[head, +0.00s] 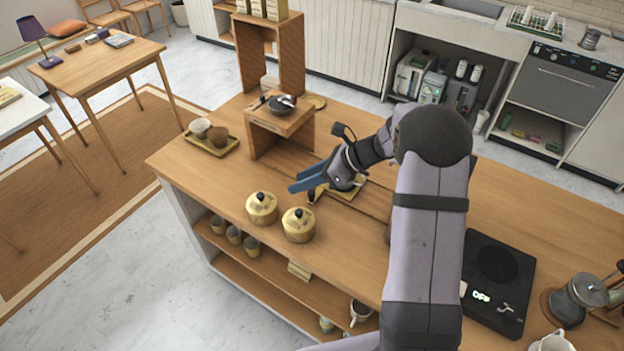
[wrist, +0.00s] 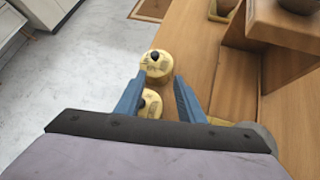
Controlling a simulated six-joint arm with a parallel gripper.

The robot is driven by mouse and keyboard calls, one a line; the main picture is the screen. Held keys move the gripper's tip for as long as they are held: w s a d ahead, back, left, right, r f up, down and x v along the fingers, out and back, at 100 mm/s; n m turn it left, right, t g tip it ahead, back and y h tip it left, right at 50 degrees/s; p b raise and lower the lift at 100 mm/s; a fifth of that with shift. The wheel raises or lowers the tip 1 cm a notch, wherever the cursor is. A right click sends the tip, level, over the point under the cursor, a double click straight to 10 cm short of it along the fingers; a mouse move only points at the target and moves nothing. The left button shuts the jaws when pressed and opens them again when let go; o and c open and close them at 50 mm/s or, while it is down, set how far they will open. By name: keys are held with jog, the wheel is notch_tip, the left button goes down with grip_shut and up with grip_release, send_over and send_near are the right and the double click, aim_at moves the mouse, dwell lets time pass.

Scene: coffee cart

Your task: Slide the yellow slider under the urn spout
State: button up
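A flat yellow piece (head: 352,190), which looks like the slider, lies on the counter at a groove, partly hidden under my gripper. My gripper (head: 294,187) reaches left above the counter, its blue fingers near a small dark upright peg (head: 311,197); I cannot tell whether they touch it. In the wrist view my gripper (wrist: 159,77) has its fingers apart with nothing held between them. A wooden stand (head: 268,122) with a dark round item (head: 283,103) on top stands behind the fingers. I cannot make out an urn spout.
Two yellow lidded canisters (head: 262,208) (head: 299,224) stand near the counter's front edge; they also show beyond the fingers in the wrist view (wrist: 156,64). A tray (head: 228,150) with two bowls is at the left.

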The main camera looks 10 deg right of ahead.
jog(key=a+m+t, duration=0.1)
jog(key=m, duration=0.1)
jog(key=m+t+h, duration=0.3)
jog(key=h, duration=0.2)
send_near(312, 192)
notch_tip(312, 192, down, 2)
jog(key=w, duration=0.2)
jog(key=shift+s+a, duration=0.1)
jog(key=shift+a, duration=0.35)
jog(key=shift+w+a+f+p, duration=0.25)
jog(key=shift+w+f+p, duration=0.15)
jog(key=shift+p, duration=0.05)
jog(key=shift+p+x, duration=1.05)
jog(key=shift+x, duration=2)
jog(key=shift+s, duration=0.1)
grip_shut()
